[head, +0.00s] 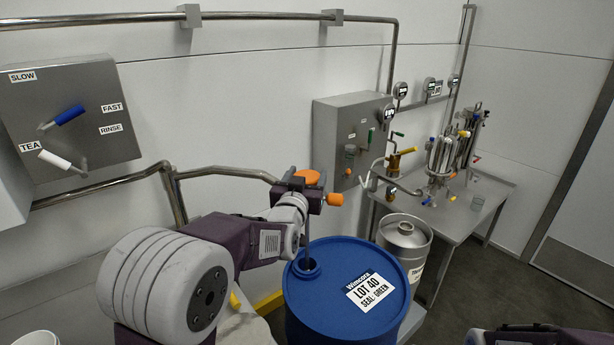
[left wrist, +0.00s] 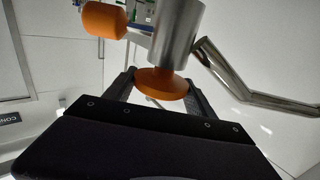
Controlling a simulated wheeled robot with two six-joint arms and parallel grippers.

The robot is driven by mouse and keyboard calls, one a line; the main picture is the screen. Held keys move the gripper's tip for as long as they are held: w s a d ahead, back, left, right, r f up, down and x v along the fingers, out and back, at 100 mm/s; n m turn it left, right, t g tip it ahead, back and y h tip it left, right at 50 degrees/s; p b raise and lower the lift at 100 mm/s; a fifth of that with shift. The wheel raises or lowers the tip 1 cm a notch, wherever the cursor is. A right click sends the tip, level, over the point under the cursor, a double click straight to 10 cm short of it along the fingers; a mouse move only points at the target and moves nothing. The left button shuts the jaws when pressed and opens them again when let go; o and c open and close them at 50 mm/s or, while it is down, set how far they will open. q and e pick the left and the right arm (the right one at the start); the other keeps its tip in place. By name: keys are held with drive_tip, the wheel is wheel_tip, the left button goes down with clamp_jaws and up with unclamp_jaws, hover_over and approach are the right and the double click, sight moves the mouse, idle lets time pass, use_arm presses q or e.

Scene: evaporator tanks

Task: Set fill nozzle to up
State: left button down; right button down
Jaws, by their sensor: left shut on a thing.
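The fill nozzle shows in the head view as an orange cap (head: 308,176), an orange side knob (head: 335,199) and a thin metal tube (head: 306,230) running down toward the open hole (head: 306,267) of the blue drum (head: 335,310). Whether the tube's tip is inside the hole is unclear. My left gripper (head: 303,188) is shut on the nozzle at its orange part. In the left wrist view, my fingers stand on both sides of an orange disc (left wrist: 160,84) under a metal cylinder (left wrist: 178,38). The orange knob (left wrist: 104,20) is beside it.
A wall pipe (head: 110,185) runs behind my left arm. A grey control box (head: 350,135) is on the wall. A steel keg (head: 405,240) stands right of the drum, near a table (head: 480,205) with fittings. A valve panel (head: 75,110) is at left.

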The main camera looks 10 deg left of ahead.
use_arm(q)
wheel_tip(320, 180, up, 27)
drive_tip(key=p, duration=1.7)
drive_tip(key=shift+c, duration=1.5)
unclamp_jaws()
drive_tip(key=shift+f, duration=0.15)
drive_tip(key=shift+s+f, duration=0.1)
drive_tip(key=shift+s, duration=0.05)
drive_tip(key=s+b, duration=0.1)
drive_tip(key=s, duration=0.8)
drive_tip(key=shift+d, duration=0.2)
drive_tip(key=shift+w, duration=0.1)
